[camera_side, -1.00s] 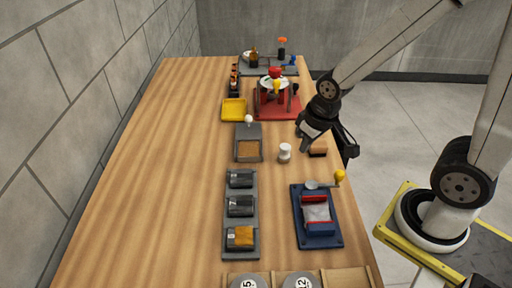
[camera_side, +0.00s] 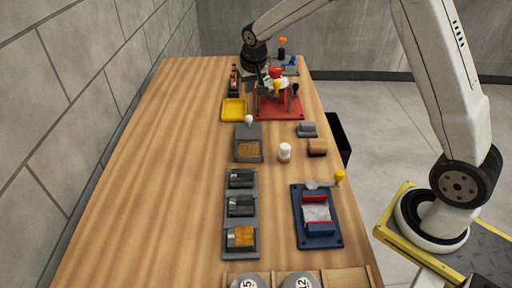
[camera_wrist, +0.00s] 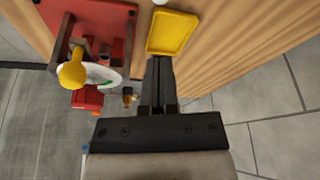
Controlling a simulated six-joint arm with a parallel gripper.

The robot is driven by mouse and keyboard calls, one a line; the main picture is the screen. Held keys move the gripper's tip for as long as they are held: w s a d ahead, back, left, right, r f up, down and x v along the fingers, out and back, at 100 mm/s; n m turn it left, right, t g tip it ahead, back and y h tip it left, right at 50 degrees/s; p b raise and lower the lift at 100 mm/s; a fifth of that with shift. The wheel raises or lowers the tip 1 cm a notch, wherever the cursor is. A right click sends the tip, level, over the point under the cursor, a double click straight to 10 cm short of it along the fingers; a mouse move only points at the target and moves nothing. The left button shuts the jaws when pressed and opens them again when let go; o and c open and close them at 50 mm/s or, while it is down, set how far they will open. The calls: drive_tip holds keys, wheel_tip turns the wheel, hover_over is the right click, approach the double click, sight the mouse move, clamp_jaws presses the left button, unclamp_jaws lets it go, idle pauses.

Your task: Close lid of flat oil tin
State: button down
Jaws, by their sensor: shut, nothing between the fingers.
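A flat grey box (camera_side: 248,157) with tan contents lies mid-table in the side view. A grey panel (camera_side: 248,132) with a white knob (camera_side: 248,119) stands at its far end; it looks like an open lid. I cannot tell for sure that this is the oil tin. My gripper (camera_wrist: 158,62) is shut and empty in the wrist view, its fingertips close to the near edge of the yellow tray (camera_wrist: 172,32). In the side view my gripper is at the far part of the table, partly hidden among the fixtures, well beyond the grey box.
A red-based fixture (camera_side: 278,108) with a yellow knob stands close to my gripper. The yellow tray also shows in the side view (camera_side: 234,110). A white-capped jar (camera_side: 285,152), brown block (camera_side: 317,148) and blue fixture (camera_side: 317,225) stand nearer. The table's left side is clear.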

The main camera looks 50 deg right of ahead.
sight(249, 126)
drive_tip(key=shift+w+d+m, duration=0.15)
drive_tip(key=shift+w+d, duration=0.15)
drive_tip(key=shift+w, duration=0.4)
drive_tip(key=shift+w+d+m, duration=0.15)
drive_tip(key=shift+w+d, duration=0.15)
drive_tip(key=shift+w, duration=0.35)
drive_tip(key=shift+f, duration=0.1)
drive_tip(key=x, duration=0.9)
drive_tip(key=shift+w+d+f, duration=0.15)
drive_tip(key=shift+w+f, duration=0.05)
drive_tip(key=shift+f, duration=0.15)
drive_tip(key=shift+s+a, duration=0.45)
drive_tip(key=shift+s, duration=0.4)
drive_tip(key=shift+s+a, duration=0.5)
drive_tip(key=shift+s, duration=0.4)
drive_tip(key=shift+r, duration=0.1)
